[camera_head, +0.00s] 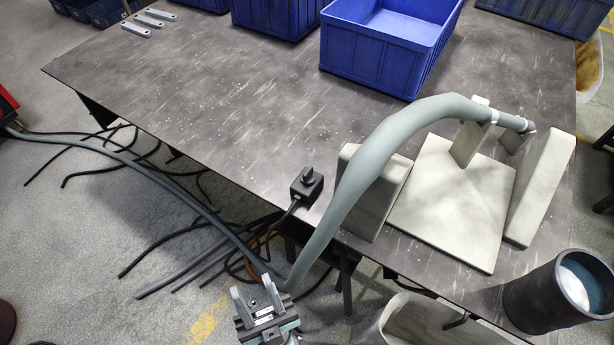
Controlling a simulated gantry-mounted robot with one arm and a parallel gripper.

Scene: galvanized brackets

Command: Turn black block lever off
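The black block (305,188) sits at the near edge of the dark table, left of the pale bracket. A small black lever (308,174) stands on its top; its exact setting is too small to tell. A cable runs from the block down over the table edge. My gripper (256,295) is at the bottom of the view, off the near side of the table, below and left of the block. Its two pale fingers stand apart with nothing between them. It does not touch the block.
A large pale bracket (450,205) with a thick grey hose (385,140) arching over it stands right of the block. A blue bin (370,45) stands behind. A dark cylinder (545,298) is at the near right. Table left of the block is clear.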

